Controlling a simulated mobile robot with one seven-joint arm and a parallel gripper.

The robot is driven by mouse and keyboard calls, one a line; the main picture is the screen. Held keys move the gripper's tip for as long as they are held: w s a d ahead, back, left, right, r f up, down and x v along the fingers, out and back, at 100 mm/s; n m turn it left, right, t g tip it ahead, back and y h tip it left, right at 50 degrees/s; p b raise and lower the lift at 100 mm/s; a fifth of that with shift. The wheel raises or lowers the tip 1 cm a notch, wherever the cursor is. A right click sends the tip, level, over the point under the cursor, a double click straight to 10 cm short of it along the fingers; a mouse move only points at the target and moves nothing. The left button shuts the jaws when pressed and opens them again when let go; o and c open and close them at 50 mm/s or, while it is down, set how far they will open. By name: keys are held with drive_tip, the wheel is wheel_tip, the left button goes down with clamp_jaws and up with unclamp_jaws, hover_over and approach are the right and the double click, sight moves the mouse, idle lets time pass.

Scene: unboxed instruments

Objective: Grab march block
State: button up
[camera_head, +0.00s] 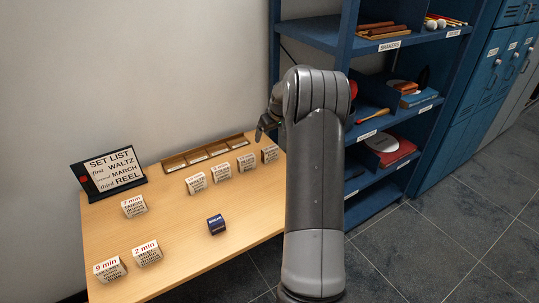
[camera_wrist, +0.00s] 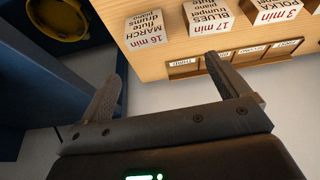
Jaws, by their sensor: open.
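In the head view the march block (camera_head: 270,154) is the rightmost of the back row, just below my gripper (camera_head: 264,130). My gripper (camera_wrist: 165,66) is open and empty, its fingers apart. The block lies beyond the fingertips, between their lines and nearer the left finger; they look apart from it.
Beside it stand the blues block (camera_wrist: 209,15) and polka block (camera_wrist: 270,10). A labelled slotted rack (camera_head: 205,152) lies along the table's back edge by the wall. A set list sign (camera_head: 110,170), a dark blue block (camera_head: 216,224) and other blocks share the table (camera_head: 185,255). Blue shelves (camera_head: 310,33) stand right.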

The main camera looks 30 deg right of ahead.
sight(271, 149)
drive_tip(key=d+f, duration=0.1)
drive_tip(key=f, duration=0.1)
drive_tip(key=w+f, duration=0.1)
drive_tip(key=f, duration=0.2)
drive_tip(key=w+d+f, duration=0.1)
drive_tip(key=f, duration=0.1)
drive_tip(key=shift+w+d+f, duration=0.2)
drive_tip(key=shift+d+f, duration=0.15)
drive_tip(key=shift+a+x, duration=0.2)
drive_tip(key=shift+x, duration=2.7)
drive_tip(key=shift+s, duration=0.1)
drive_tip(key=shift+c, duration=0.4)
drive_tip(key=c, duration=1)
drive_tip(key=shift+r, duration=0.15)
